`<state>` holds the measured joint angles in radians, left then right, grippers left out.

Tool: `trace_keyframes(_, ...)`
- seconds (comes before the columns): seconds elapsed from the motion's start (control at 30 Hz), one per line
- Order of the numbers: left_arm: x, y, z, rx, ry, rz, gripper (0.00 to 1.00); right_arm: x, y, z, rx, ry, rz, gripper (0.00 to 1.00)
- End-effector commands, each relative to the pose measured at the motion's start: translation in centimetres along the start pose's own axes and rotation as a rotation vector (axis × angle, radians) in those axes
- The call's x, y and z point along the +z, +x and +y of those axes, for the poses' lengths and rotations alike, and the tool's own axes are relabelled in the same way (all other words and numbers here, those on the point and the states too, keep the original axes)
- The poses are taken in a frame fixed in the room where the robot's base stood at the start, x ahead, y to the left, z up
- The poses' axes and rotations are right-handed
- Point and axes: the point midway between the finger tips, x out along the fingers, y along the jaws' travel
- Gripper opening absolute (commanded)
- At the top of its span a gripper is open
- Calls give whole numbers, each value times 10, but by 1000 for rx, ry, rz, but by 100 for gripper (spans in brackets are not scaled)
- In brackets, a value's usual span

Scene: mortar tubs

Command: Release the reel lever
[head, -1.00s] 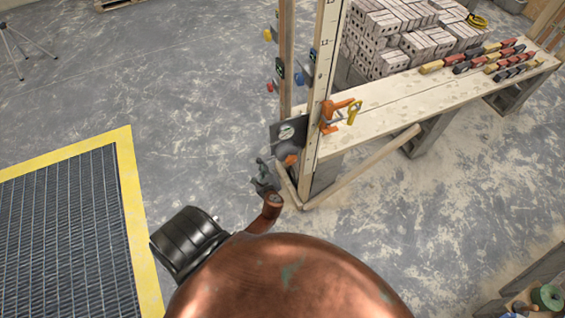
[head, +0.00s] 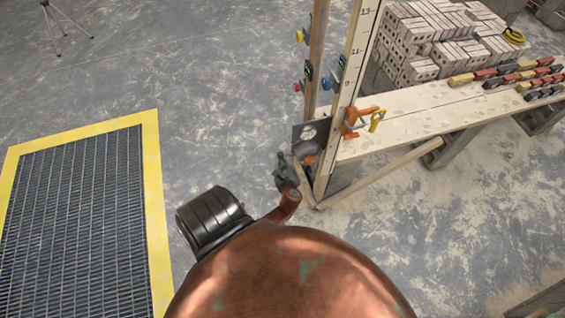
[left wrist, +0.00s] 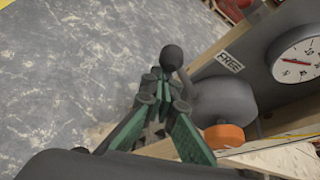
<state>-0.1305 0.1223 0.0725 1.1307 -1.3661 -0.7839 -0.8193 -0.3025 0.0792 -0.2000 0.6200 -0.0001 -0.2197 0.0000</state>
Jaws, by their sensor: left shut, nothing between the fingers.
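In the left wrist view, the reel lever (left wrist: 171,57) is a dark rod with a round ball knob, standing up from the grey reel drum (left wrist: 222,98). My left gripper (left wrist: 163,88), with green finger pads, is shut and empty just below the knob, close to the rod. I cannot tell whether the fingers touch it. A plate labelled FREE (left wrist: 229,62) lies behind the drum. In the head view, my left gripper (head: 284,172) is just left of the dark reel plate (head: 311,133) at the post's foot; the lever is too small to tell there. My right gripper is in neither view.
A round gauge (left wrist: 295,58) and an orange knob (left wrist: 225,136) are near the drum. A tall wooden post (head: 345,90) and a plank bench (head: 430,112) with an orange clamp (head: 352,120) stand to the right. A yellow-edged grating (head: 80,205) lies left.

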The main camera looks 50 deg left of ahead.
Motion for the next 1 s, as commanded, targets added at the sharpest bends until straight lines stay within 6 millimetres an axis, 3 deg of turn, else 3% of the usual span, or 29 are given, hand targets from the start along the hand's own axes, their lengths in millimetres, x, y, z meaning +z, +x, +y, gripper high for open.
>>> trace_keyframes(0.27,-1,3,0,-1,-1,-8,0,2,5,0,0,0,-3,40)
trace_keyframes(0.57,-44,17,10,-1,1,0,0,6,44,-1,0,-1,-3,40)
trace_keyframes(0.8,-38,-43,5,1,-3,2,0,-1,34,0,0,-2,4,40)
trace_keyframes(1.0,-39,-74,3,1,-1,2,0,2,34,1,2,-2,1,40)
